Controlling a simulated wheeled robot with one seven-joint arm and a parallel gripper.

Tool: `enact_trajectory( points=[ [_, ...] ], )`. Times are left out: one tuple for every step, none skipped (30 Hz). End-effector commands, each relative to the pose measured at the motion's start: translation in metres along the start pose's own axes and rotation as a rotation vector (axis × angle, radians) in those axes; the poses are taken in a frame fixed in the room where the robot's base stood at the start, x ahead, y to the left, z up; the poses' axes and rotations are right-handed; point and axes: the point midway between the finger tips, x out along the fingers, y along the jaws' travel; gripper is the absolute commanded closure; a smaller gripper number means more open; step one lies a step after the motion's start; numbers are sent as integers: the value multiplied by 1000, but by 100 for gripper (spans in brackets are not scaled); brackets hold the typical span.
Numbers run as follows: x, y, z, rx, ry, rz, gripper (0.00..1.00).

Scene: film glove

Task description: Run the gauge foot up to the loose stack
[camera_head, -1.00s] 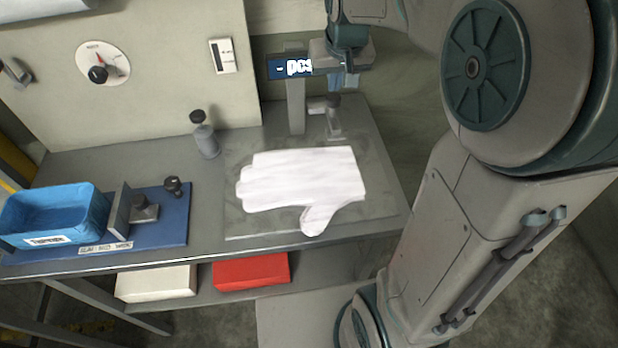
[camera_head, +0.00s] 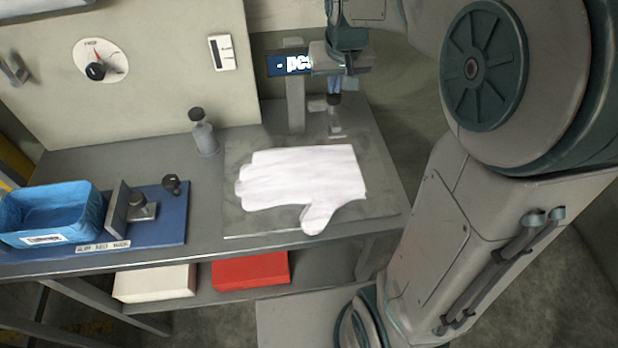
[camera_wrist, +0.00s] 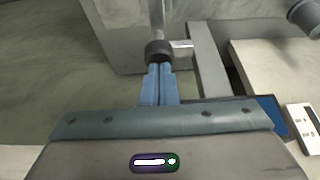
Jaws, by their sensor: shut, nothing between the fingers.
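A stack of white gloves (camera_head: 302,180) lies on the grey plate (camera_head: 380,203) on the bench; whether it is one glove or several is hard to tell. Behind it stands a grey post (camera_head: 295,103) with a blue display reading "- pcs" (camera_head: 288,66), partly covered by my wrist. A small side arm on the post carries the gauge foot (camera_head: 336,130) with a dark knob (camera_head: 333,99) on top. The foot is behind the gloves, apart from them. My gripper (camera_head: 334,88) is shut and empty, its blue fingertips (camera_wrist: 159,68) at the knob (camera_wrist: 157,50); contact is unclear.
A grey bottle-like piece with a black cap (camera_head: 205,135) stands left of the plate. A blue bin (camera_head: 48,212) and a small fixture (camera_head: 140,208) sit on a blue board at far left. White and red boxes (camera_head: 250,270) lie on the shelf below.

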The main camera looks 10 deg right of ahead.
Motion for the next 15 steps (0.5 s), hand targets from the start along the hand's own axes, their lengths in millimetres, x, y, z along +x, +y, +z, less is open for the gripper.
enact_trajectory(
  points=[
    [3,0,1,0,0,0,100],
    [4,0,1,0,0,0,100],
    [5,0,2,0,0,0,100],
    [6,0,2,0,0,0,100],
    [7,0,2,0,0,0,100],
    [8,0,3,0,-1,0,100],
    [9,0,3,0,-1,0,100],
    [10,0,4,0,-1,0,100],
    [11,0,4,0,-1,0,100],
    [11,0,4,0,-1,0,100],
    [12,0,5,0,-1,0,100],
    [13,0,5,0,-1,0,100],
    [14,0,5,0,-1,0,100],
    [15,0,6,0,-1,0,100],
    [16,0,6,0,-1,0,100]
  ],
)
